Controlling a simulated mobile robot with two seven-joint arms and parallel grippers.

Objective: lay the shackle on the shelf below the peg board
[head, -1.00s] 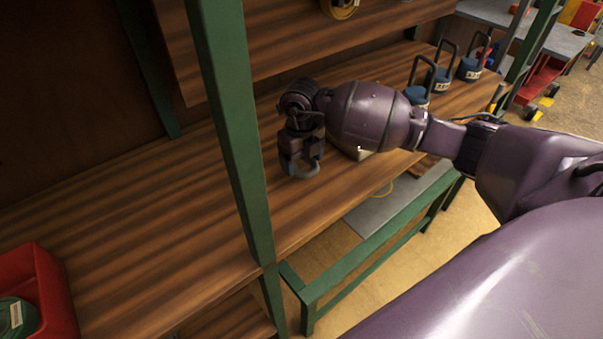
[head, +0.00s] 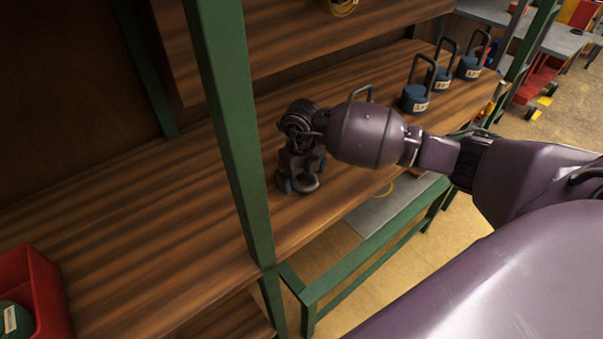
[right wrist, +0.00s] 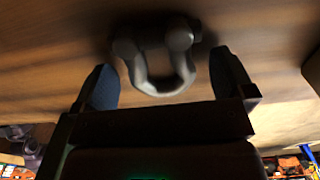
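The shackle (head: 309,186) is a dark grey U-shaped piece. It lies on the wooden shelf (head: 170,225), close to the front edge and just right of the green post. My right gripper (head: 300,178) points down at it from above. In the right wrist view the shackle (right wrist: 160,72) is between the two fingers, with a gap on each side, so the gripper is open around it. The shackle appears to rest on the wood. My left gripper is out of view.
A green upright post (head: 232,130) stands left of my right gripper. Dark blue weights (head: 416,98) with tall handles stand farther right on the shelf. A red bin (head: 45,285) is at lower left. An upper wooden shelf (head: 270,40) hangs above.

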